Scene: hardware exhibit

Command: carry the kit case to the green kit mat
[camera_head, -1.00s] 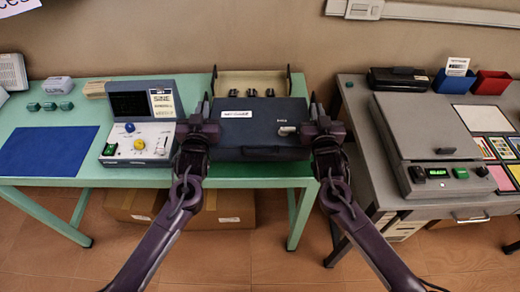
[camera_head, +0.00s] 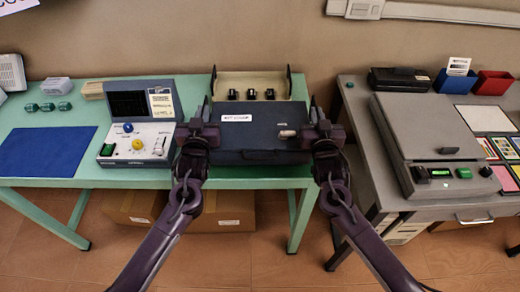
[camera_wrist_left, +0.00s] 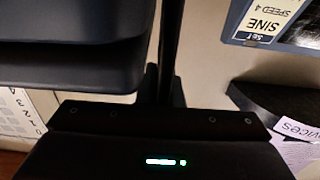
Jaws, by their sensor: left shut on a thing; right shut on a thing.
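The kit case (camera_head: 262,138) is a dark blue-black box with a white label and a small pale piece on its lid. It is between my two grippers at the front right of the mint-green table; I cannot tell whether it clears the tabletop. My left gripper (camera_head: 207,122) is shut on its left side, my right gripper (camera_head: 316,122) on its right side. In the left wrist view the case (camera_wrist_left: 70,62) fills the upper left, beside the left gripper's dark fingers (camera_wrist_left: 163,85). I see no green kit mat; a blue mat (camera_head: 45,151) lies at the left.
An instrument with a screen and knobs (camera_head: 140,142) stands close left of the case. A cream tray (camera_head: 250,82) with several black pieces is behind it. A grey table (camera_head: 375,175) with a flat-lidded machine (camera_head: 425,130) stands right, across a gap. Cardboard boxes (camera_head: 225,212) sit below.

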